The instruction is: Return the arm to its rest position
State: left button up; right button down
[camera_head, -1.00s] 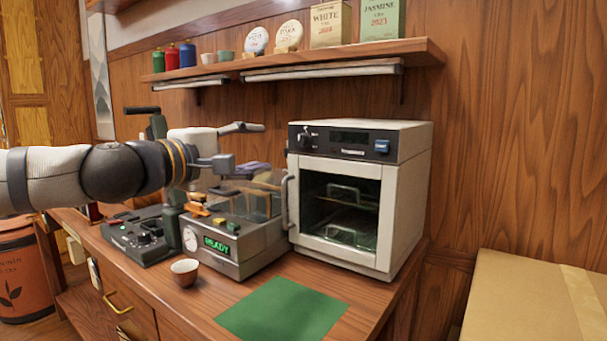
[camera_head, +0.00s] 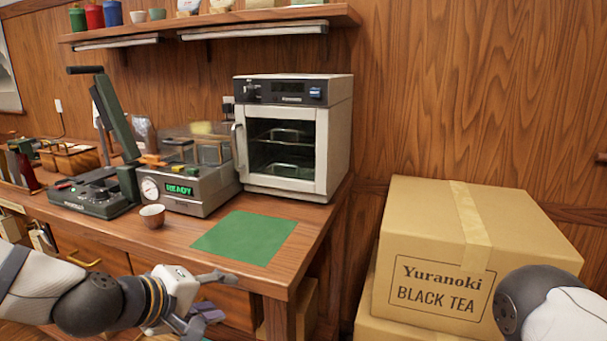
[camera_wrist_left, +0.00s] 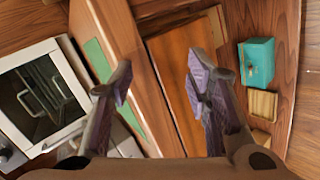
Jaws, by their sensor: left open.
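My left gripper (camera_head: 218,296) is low in front of the wooden counter (camera_head: 318,228), below the level of its top. Its fingers are spread with nothing between them. In the left wrist view the open gripper (camera_wrist_left: 158,82) has two purple-padded fingers apart over the counter's drawer front (camera_wrist_left: 186,72). The left arm comes in from the lower left, clear of the machines. At the lower right a white and dark part of my right arm shows, but its gripper is out of view.
On the counter are a small cup (camera_head: 152,217), a green mat (camera_head: 245,238), a machine reading READY (camera_head: 198,188), a lever press (camera_head: 95,195) and a white oven (camera_head: 296,140). Cardboard boxes (camera_head: 540,240) stand at right. A teal box (camera_wrist_left: 257,62) shows in the wrist view.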

pick_arm(q)
jog(key=s+f+m+g+y, duration=0.2)
jog(key=s+f+m+g, duration=0.3)
jog(key=s+f, duration=1.35)
jog(key=s+a+f+m+g+y, duration=0.1)
jog(key=s+a+f+g, duration=0.1)
jog(key=s, duration=0.6)
jog(key=s+a+f+m+g+y, duration=0.1)
jog(key=s+a+f+g, duration=0.1)
jog(key=s, duration=0.6)
jog(key=s+a+f+m+g+y, duration=0.1)
jog(key=s+a+f+m+g, duration=0.1)
jog(key=s, duration=0.7)
jog(key=shift+a+g, duration=0.4)
jog(key=shift+a, duration=0.3)
jog(key=shift+f, duration=0.1)
